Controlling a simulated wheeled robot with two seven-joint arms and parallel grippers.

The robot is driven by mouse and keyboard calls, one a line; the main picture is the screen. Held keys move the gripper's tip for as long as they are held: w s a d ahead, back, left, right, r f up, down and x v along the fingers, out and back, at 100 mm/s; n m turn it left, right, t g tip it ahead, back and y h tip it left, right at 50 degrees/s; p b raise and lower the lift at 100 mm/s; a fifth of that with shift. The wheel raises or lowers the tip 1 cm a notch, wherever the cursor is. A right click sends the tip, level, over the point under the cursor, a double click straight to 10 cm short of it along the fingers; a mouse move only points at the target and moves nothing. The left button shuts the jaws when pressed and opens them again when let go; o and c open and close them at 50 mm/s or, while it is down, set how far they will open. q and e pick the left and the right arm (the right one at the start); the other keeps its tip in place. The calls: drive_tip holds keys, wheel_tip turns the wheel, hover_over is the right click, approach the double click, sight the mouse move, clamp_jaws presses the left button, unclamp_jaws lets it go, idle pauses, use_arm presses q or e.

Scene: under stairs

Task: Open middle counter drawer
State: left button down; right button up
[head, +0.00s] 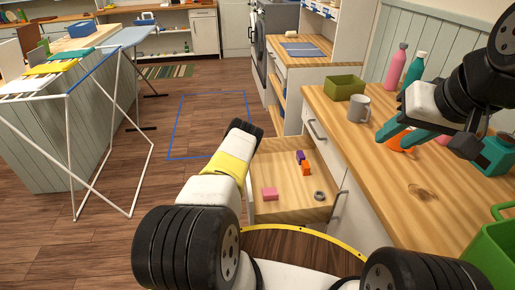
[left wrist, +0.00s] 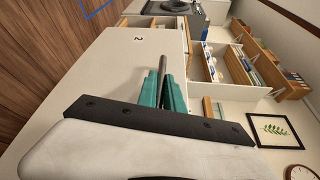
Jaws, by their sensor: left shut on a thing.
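The counter drawer (head: 290,212) stands pulled out from the counter, its wooden inside showing in the head view. In it lie a pink block (head: 269,194), an orange block (head: 305,168), a purple block (head: 300,156) and a grey ring (head: 319,196). My left arm hides much of its front. In the left wrist view a white front (left wrist: 130,65) marked "2" carries a metal bar handle (left wrist: 162,68). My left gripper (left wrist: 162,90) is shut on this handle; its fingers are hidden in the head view. My right gripper (head: 415,135) is open above the counter top, with nothing visibly held.
The wooden counter (head: 390,195) holds a grey mug (head: 359,109), a green box (head: 344,87), pink (head: 396,66) and teal (head: 414,70) bottles and a green crate (head: 490,250). A drying rack (head: 103,120) stands left. Floor inside the blue outline (head: 205,120) is clear.

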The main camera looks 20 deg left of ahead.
use_arm(q)
drive_tip(key=shift+s+a, duration=0.25)
drive_tip(key=shift+a, duration=0.3)
drive_tip(key=shift+s+a, duration=0.25)
drive_tip(key=shift+a, duration=0.3)
drive_tip(key=c, duration=1.5)
unclamp_jaws()
drive_tip(key=s, duration=0.7)
drive_tip(key=shift+s+r, duration=0.3)
drive_tip(key=shift+s, duration=0.05)
